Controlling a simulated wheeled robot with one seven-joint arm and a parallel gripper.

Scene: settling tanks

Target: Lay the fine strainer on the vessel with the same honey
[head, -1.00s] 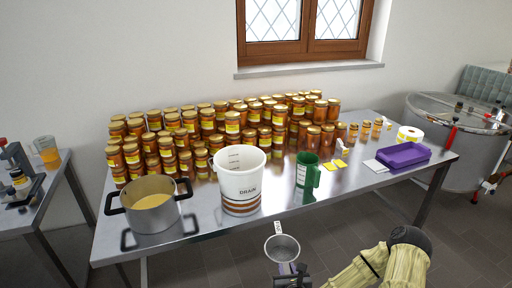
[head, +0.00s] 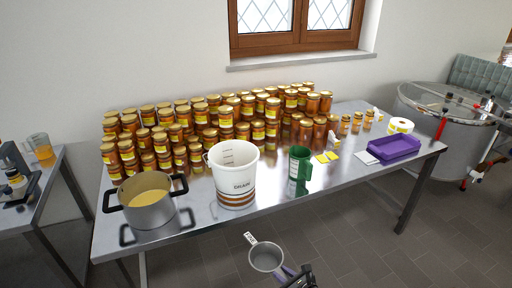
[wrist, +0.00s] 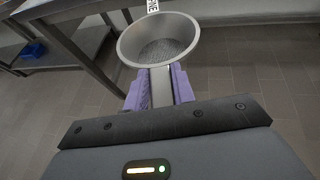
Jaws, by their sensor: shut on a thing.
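My gripper (head: 296,277) is shut on the handle of the fine strainer (head: 266,256), a grey metal bowl with a mesh bottom and a white tag on its far rim. In the wrist view the purple fingers of my gripper (wrist: 159,88) hold the handle and the strainer (wrist: 158,50) is empty, over the floor in front of the table.
Stacked honey jars (head: 190,130) fill the back of the steel table (head: 270,200). A purple tray (head: 394,147), a tape roll (head: 400,126) and yellow labels are at the right. A glass jug (head: 41,147) stands on the left table. A large steel tank (head: 440,125) stands right.

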